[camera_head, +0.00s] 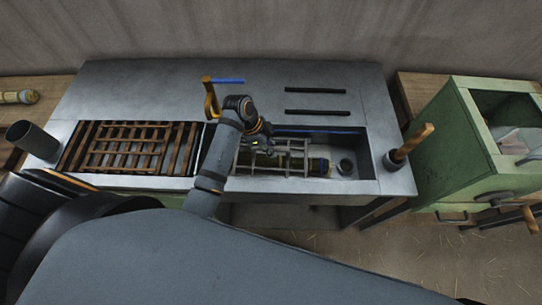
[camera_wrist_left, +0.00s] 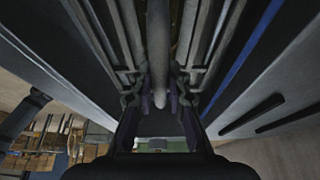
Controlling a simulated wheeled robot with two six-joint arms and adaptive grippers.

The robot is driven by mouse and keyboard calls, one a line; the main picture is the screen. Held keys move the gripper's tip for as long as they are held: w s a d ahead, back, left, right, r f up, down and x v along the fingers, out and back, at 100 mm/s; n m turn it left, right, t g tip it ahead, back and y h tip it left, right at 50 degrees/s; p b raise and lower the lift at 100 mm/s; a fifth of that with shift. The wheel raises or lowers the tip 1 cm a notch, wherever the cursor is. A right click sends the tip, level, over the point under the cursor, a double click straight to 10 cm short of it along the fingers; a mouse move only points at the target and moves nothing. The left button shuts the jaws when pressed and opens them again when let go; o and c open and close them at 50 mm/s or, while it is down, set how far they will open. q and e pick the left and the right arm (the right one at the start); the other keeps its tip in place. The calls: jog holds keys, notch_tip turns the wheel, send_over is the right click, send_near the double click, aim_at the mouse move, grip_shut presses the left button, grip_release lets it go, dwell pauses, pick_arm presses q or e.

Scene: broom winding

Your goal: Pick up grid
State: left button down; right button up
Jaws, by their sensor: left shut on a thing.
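A grey metal grid (camera_head: 298,158) sits at the right-hand recess of the metal bench, over a bundle of yellowish-green stalks (camera_head: 318,166). My left gripper (camera_head: 262,147) is at the grid's left part, with its arm reaching over the bench. In the left wrist view, the fingers of my left gripper (camera_wrist_left: 160,98) are shut on a grey bar of the grid (camera_wrist_left: 158,50). I cannot tell whether the grid is lifted clear of the recess. My right gripper is not in view.
A brown slatted rack (camera_head: 125,148) fills the left recess of the bench (camera_head: 150,80). A yellow crank handle (camera_head: 210,97) and two black bars (camera_head: 316,90) are behind. A wooden-handled tool (camera_head: 410,145) stands at the right corner, beside a green box (camera_head: 450,140).

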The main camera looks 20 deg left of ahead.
pick_arm(q)
jog(key=shift+w+b, duration=0.1)
jog(key=shift+b, duration=0.3)
notch_tip(320, 180, up, 10)
jog(key=shift+r, duration=0.25)
